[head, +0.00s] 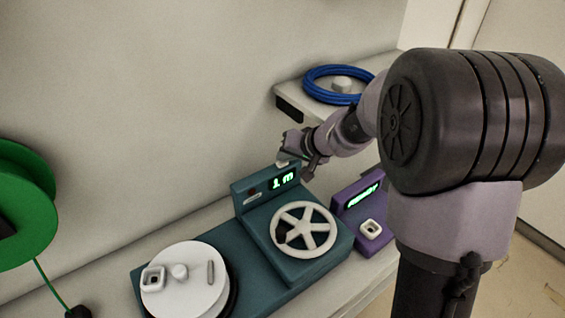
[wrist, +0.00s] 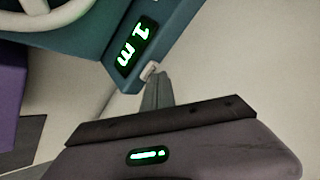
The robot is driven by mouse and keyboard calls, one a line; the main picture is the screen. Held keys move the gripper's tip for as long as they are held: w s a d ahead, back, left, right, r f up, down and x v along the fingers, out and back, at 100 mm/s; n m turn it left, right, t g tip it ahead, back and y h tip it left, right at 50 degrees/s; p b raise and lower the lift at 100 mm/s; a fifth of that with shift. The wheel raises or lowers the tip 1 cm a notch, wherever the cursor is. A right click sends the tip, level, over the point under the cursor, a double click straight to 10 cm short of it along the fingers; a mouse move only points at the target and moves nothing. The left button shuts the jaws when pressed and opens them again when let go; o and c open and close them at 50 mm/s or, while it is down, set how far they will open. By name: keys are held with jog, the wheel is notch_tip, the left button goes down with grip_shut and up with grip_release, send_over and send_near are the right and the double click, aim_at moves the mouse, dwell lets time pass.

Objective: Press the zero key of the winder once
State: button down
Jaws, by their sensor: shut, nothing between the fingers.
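The teal winder (head: 293,264) stands on the bench with a lit green display (head: 284,180) reading 1 m, a white spoked handwheel (head: 304,230) and a white round plate. In the wrist view its display (wrist: 137,47) has a small pale key (wrist: 149,71) beside it, on the edge of the panel housing. My gripper (wrist: 154,82) is shut and empty, its fingertips right at this key; I cannot tell whether they touch it. In the head view my gripper (head: 285,161) is above the top of the display housing, and the key is hard to make out there.
A purple device (head: 364,212) with a lit display and a pale square button stands just right of the winder. A blue coil (head: 338,84) lies on a raised pale stand behind. A green spool (head: 22,205) is at the far left, its line running down. The wall is close behind.

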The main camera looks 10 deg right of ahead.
aim_at(285, 164)
jog(key=shift+f, duration=0.2)
jog(key=shift+r, duration=0.1)
dwell(0.4)
jog(key=shift+r, duration=0.8)
jog(key=shift+r+p, duration=0.1)
jog(key=shift+p, duration=0.2)
jog(key=shift+r+p, duration=1.6)
jog(key=shift+r, duration=0.85)
